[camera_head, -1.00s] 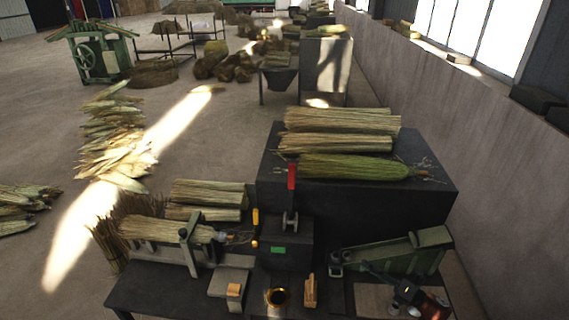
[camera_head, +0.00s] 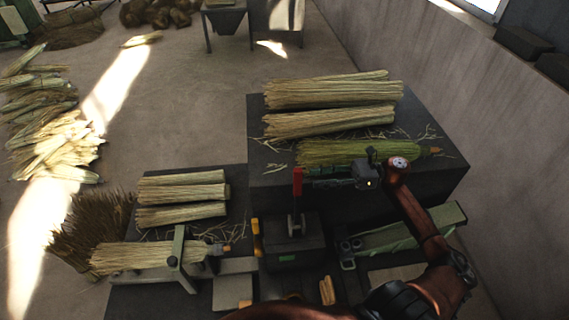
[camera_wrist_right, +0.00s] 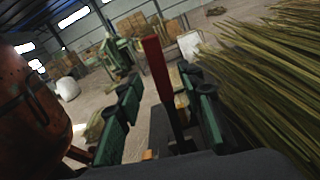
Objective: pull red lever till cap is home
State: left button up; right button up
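The red lever (camera_head: 297,182) stands upright on a dark block (camera_head: 290,247) with a green label, left of centre on the bench. My right gripper (camera_head: 312,172) reaches in from the right, just beside the lever's upper part. In the right wrist view, the lever (camera_wrist_right: 159,68) rises between the two green-padded fingers of the right gripper (camera_wrist_right: 160,88). The fingers are apart, with gaps to the lever. A straw bundle (camera_head: 140,257) lies in a clamp frame left of the block. I cannot pick out the cap for sure. My left gripper is not in view.
Straw bundles (camera_head: 330,92) lie on the raised dark table (camera_head: 270,180) behind the lever, and one lies close under my right gripper. A yellow handle (camera_head: 256,237) sits beside the block.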

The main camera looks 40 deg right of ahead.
aim_at(297, 180)
jog(key=p+x, duration=0.3)
jog(key=x, duration=0.4)
jog(key=shift+a+r, duration=0.15)
jog(key=shift+a, duration=0.2)
jog(key=c, duration=0.9)
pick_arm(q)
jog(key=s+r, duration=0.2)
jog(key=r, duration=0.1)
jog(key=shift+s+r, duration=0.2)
pick_arm(e)
grip_shut()
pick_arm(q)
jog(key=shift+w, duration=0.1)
